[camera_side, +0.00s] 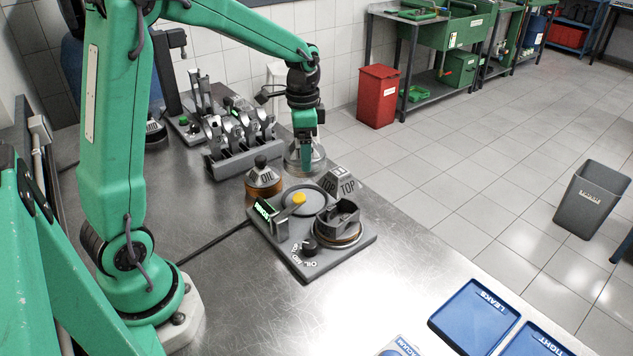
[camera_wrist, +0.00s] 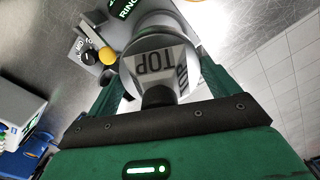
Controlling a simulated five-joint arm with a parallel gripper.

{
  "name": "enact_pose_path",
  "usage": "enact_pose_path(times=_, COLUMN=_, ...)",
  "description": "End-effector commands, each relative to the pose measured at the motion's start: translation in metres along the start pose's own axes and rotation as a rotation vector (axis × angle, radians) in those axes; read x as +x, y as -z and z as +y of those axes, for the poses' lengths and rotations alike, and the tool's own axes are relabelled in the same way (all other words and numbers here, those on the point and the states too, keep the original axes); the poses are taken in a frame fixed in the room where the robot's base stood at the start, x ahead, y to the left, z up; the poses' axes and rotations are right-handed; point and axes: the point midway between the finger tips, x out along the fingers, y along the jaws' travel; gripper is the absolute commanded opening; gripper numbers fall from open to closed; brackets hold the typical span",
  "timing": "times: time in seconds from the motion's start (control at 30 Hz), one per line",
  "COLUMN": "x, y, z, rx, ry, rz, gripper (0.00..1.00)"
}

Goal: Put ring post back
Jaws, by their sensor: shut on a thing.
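My gripper (camera_side: 307,139) is shut on a pale, see-through, bell-shaped piece (camera_side: 298,158), held by its top behind the station. In the wrist view its dark grip (camera_wrist: 158,96) is between the jaws, with its round body beyond. Whether this is the ring post I cannot tell. A grey block marked TOP (camera_side: 339,184) stands close to its right; the word TOP also shows within the round outline in the wrist view. An amber bell-shaped piece marked OIL (camera_side: 264,182) with a dark knob stands to its left. I cannot tell whether the held piece touches the table.
A grey station (camera_side: 300,265) with a green display, yellow knob and black dial stands in front. A dark part (camera_side: 340,218) sits on its right side. A rack of rods (camera_side: 238,160) stands behind left. Blue trays (camera_side: 474,315) lie front right.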

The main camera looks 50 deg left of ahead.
Motion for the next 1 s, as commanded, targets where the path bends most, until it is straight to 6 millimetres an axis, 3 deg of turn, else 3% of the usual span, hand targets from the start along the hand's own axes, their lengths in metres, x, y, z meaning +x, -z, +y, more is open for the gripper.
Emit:
enact_pose_path(times=0.33, x=-0.047, y=0.003, z=0.003, rx=0.011, ry=0.003, rz=0.003, gripper=0.49)
enact_pose_path(times=0.57, x=-0.045, y=0.024, z=0.041, rx=0.127, ry=0.002, rz=0.002, gripper=0.49)
enact_pose_path(times=1.0, x=-0.046, y=0.059, z=0.146, rx=0.434, ry=0.002, rz=0.002, gripper=0.49)
